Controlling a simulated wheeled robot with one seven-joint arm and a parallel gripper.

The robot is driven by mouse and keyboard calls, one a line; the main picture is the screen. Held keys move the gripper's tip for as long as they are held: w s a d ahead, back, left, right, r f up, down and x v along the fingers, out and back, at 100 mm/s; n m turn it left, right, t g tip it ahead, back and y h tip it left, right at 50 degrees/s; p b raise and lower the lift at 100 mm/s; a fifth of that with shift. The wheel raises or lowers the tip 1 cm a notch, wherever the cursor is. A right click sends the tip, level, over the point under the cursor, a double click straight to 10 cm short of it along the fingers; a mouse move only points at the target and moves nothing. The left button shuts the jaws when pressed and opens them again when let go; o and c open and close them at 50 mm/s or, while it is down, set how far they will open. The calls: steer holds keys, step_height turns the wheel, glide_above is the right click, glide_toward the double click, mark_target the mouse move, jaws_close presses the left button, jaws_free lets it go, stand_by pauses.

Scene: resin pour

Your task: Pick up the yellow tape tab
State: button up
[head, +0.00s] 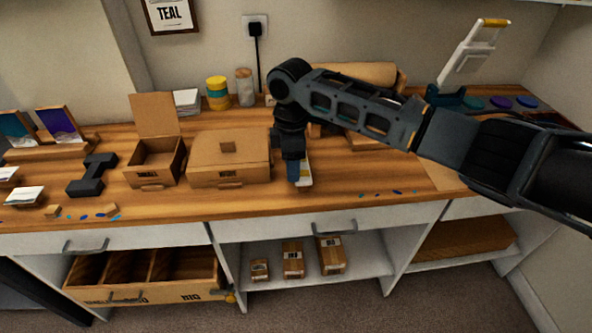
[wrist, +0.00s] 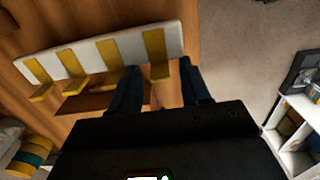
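In the wrist view a white strip (wrist: 133,44) carries several yellow tape tabs that hang over its edge. The tab farthest right (wrist: 157,52) lies between the two fingers of my gripper (wrist: 160,76). The fingers are apart, one on each side of that tab, and a gap shows beside it. In the head view my gripper (head: 293,176) points down close to the front part of the wooden counter. Part of the white strip (head: 306,174) shows just right of it; the arm and gripper hide the rest.
A closed cardboard box (head: 228,160) stands left of my gripper on the counter (head: 215,204). A white upright thing with a yellow top (head: 472,55) stands at the back right.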

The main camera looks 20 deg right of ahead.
steer(key=c, duration=0.8)
steer(key=shift+o, duration=0.2)
